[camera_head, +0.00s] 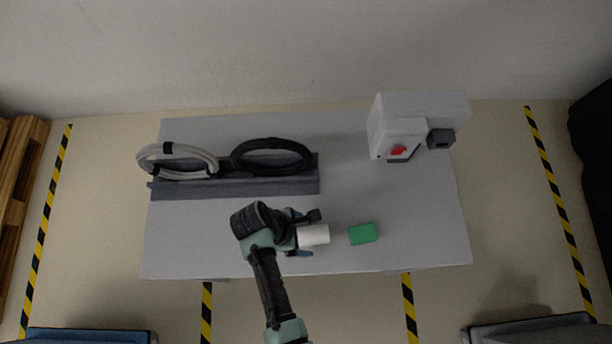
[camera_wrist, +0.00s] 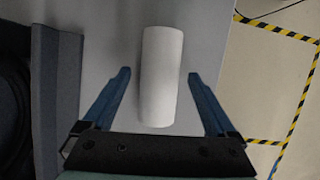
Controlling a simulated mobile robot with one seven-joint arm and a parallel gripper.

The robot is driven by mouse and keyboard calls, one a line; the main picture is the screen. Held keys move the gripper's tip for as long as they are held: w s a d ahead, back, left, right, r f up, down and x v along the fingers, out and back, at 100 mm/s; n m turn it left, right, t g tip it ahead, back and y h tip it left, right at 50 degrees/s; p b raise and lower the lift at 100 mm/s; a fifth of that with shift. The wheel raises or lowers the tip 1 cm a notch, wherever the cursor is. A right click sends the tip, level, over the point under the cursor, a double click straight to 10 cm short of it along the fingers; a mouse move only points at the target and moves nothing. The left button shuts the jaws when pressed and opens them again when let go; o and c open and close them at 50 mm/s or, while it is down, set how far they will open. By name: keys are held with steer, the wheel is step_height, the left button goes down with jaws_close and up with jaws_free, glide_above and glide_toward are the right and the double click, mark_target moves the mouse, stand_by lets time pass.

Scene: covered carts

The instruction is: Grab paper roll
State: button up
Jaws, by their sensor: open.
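The paper roll (camera_head: 313,235) is a white cylinder on the grey table (camera_head: 400,215), near its front edge. In the wrist view the paper roll (camera_wrist: 161,76) lies lengthwise between the two blue fingers, with a gap on each side. My gripper (camera_head: 305,235) is open, with its fingers on either side of the roll's near end. The gripper also shows in the wrist view (camera_wrist: 158,88), where the roll reaches beyond the fingertips. How high the fingers are above the table is hard to tell.
A green block (camera_head: 362,233) lies just right of the roll. A dark grey rack (camera_head: 235,187) with a white ring (camera_head: 150,152) and a black ring (camera_head: 272,144) stands behind left. A white box with a red switch (camera_head: 397,137) stands at the back right.

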steer(key=shift+f, duration=0.2)
stand_by(0.3)
jaws_close()
stand_by(0.3)
